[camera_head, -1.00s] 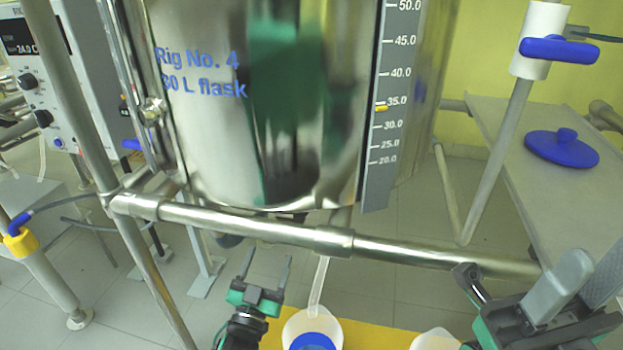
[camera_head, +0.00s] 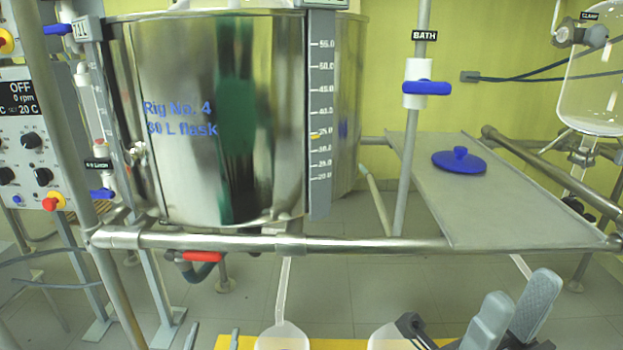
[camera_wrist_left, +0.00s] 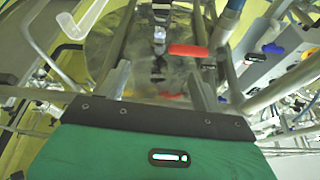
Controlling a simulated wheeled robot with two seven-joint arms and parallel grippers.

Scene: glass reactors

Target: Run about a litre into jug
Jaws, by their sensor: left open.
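The steel vessel (camera_head: 275,120) is marked "Rig No. 4 30 L flask". A red valve handle (camera_head: 200,256) sits below it and also shows in the left wrist view (camera_wrist_left: 188,50). A pale outlet tube (camera_head: 284,290) runs down to a whitish jug (camera_head: 283,337), which is mostly cut off by the bottom edge. The tips of my left gripper (camera_head: 213,338) show at the bottom edge, below the handle. In the left wrist view its fingers (camera_wrist_left: 160,85) are apart, with the handle beyond them.
A steel rail (camera_head: 350,244) crosses in front of the vessel. A second whitish container (camera_head: 383,338) and a yellow surface (camera_head: 335,344) are at the bottom. A scale (camera_head: 320,110) stands on the vessel. A blue valve handle (camera_head: 427,88) and a blue lid (camera_head: 459,161) on a grey shelf (camera_head: 500,215) are right.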

